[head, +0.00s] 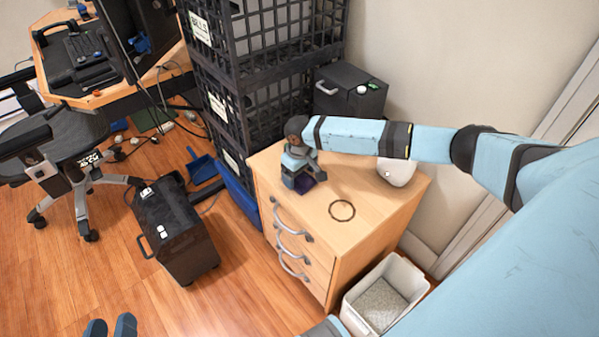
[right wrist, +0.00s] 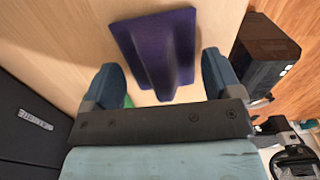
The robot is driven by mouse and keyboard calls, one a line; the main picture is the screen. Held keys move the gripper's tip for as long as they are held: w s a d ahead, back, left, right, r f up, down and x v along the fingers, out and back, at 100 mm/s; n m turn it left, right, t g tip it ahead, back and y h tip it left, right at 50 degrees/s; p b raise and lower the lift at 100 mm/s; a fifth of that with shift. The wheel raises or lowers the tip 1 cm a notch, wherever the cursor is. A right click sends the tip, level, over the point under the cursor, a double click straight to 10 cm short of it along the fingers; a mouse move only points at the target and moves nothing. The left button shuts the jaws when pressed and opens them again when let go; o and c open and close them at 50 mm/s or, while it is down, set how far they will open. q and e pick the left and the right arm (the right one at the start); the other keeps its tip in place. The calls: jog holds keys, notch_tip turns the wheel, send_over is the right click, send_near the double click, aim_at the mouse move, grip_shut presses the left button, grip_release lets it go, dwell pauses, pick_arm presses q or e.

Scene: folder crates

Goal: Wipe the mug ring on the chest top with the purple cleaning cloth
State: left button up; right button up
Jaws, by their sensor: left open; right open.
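The mug ring (head: 342,210) is a dark brown circle on the light wood chest top (head: 385,215). The purple cleaning cloth (right wrist: 155,45) lies on the chest top with a raised ridge, left of and behind the ring in the head view. My right gripper (head: 302,184) points down over the cloth and hides most of it in the head view. In the right wrist view its open fingers (right wrist: 160,85) stand either side of the near end of the ridge, not closed on it. My left gripper (head: 110,328) is open and empty at the bottom left, away from the chest.
A white rounded object (head: 397,171) sits on the chest behind my right arm. Black crates (head: 225,90) are stacked behind the chest. A grey bin (head: 358,322) stands at its front right, and a black case (head: 175,235) on the floor left. The chest top around the ring is clear.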

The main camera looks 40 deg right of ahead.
jog(key=shift+r+p, duration=0.35)
jog(key=shift+p, duration=0.05)
jog(key=shift+f, duration=0.1)
grip_shut()
dwell(0.3)
